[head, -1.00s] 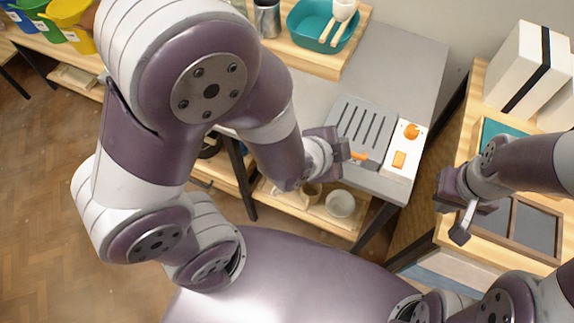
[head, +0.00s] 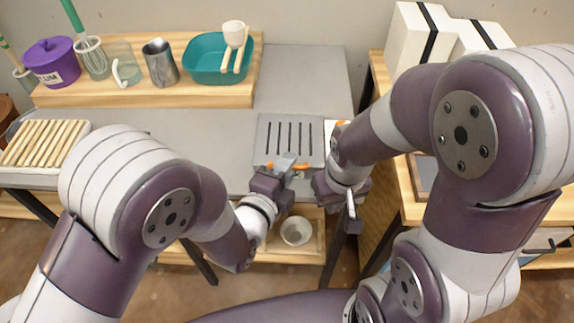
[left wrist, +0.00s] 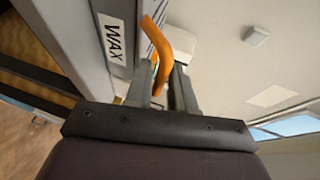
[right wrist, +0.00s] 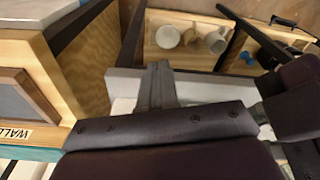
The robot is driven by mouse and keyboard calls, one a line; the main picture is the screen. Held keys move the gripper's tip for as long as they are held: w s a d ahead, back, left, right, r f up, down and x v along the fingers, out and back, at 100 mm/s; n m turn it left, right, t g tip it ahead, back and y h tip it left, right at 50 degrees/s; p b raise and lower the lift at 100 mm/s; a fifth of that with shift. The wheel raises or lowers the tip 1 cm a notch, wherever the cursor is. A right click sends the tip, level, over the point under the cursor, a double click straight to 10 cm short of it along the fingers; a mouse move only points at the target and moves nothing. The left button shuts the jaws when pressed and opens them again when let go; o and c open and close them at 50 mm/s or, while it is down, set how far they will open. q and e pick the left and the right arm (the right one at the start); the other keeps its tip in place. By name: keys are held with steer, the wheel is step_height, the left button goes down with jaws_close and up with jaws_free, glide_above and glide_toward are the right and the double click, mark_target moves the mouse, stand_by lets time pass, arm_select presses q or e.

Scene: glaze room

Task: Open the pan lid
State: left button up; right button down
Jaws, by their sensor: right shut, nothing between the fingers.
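The grey wax pan's slotted lid (head: 272,138) lies flat on the counter unit in the head view, and looks closed. Its orange handle (head: 302,167) sticks out at the front edge. My left gripper (head: 284,164) is at that handle. In the left wrist view the handle (left wrist: 156,42) rises between the two fingers, which sit close on both sides of it, beside the WAX label (left wrist: 112,40). My right gripper (head: 352,215) is shut and empty, right of the pan and in front of the counter. Its closed fingers show in the right wrist view (right wrist: 160,85).
A white control panel with an orange knob (head: 338,124) is beside the pan, partly hidden by my right arm. A teal basin (head: 205,60) and pots stand on the back shelf. A wooden rack (head: 42,145) is at left. A white bowl (head: 296,231) sits on the shelf below.

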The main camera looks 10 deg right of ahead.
arm_select(q)
steer(key=shift+w+d, duration=0.2)
steer(key=shift+w, duration=0.1)
